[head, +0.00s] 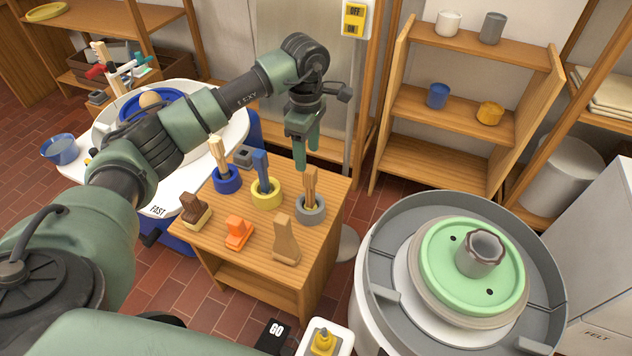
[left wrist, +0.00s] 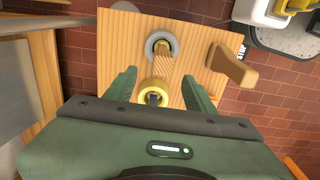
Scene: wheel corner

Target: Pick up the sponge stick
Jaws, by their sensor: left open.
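Several tools stand on a small wooden table (head: 332,190). A light wooden stick (head: 310,184) stands upright in a grey ring holder (head: 311,212) at its right rear; I cannot tell for sure that it is the sponge stick. A blue stick (head: 262,172) stands in a yellow ring holder (head: 266,198), and a cream stick (head: 219,155) in a blue ring holder (head: 227,182). My left gripper (head: 307,162) is open, pointing down just above the light stick. In the left wrist view that stick (left wrist: 165,67) lies ahead between the fingers. My right gripper is out of view.
A brown tool (head: 193,208), an orange tool (head: 238,232) and a tan wooden tool (head: 285,240) stand along the table front. A wheel basin (head: 375,232) with a green disc (head: 450,262) is at right. Shelves stand behind.

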